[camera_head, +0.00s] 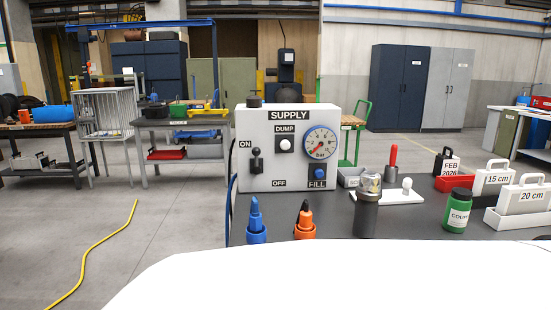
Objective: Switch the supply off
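The supply box (287,182) is a white box labelled SUPPLY that stands on the dark table in the middle of the camera_head view. The knob points up, toward ON. The box also has a white button under DUMP (285,145), a blue button by FILL (319,174) and a round Bar gauge (320,143). The gauge reading is too small to tell. My gripper is not in view.
In front of the box stand a blue connector (256,220), an orange connector (305,220) and a dark cylinder (366,212). To the right are a green jar (457,210), a red-handled tool (393,162) and labelled blocks (520,200). A yellow hose (95,245) lies on the floor.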

